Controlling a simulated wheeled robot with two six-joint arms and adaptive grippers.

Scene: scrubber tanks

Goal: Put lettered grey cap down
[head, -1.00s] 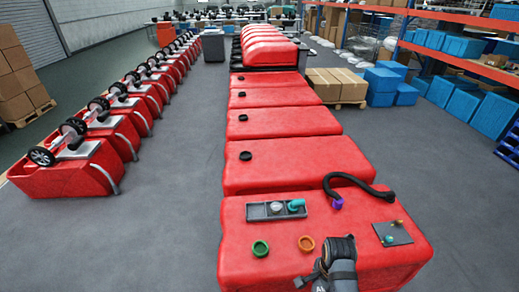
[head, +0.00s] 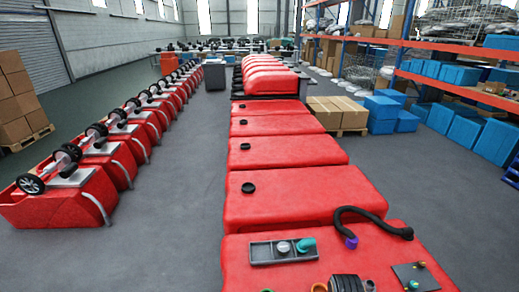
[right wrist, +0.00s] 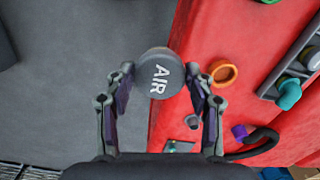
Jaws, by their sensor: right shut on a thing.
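The lettered grey cap (right wrist: 160,84) is round, dark grey and marked "AIR" in white. In the right wrist view my right gripper (right wrist: 160,72) is shut on it, one finger on each side. The cap is over the left edge of the red tank (right wrist: 178,105), with grey floor behind it. My left gripper is in neither current view.
On the near red tank (head: 236,272) are a dark tray (head: 256,252) with a grey knob and teal part, an orange ring (right wrist: 224,73), a black hose (head: 372,216) with a purple end, and a grey plate (head: 430,279). More tanks stand behind.

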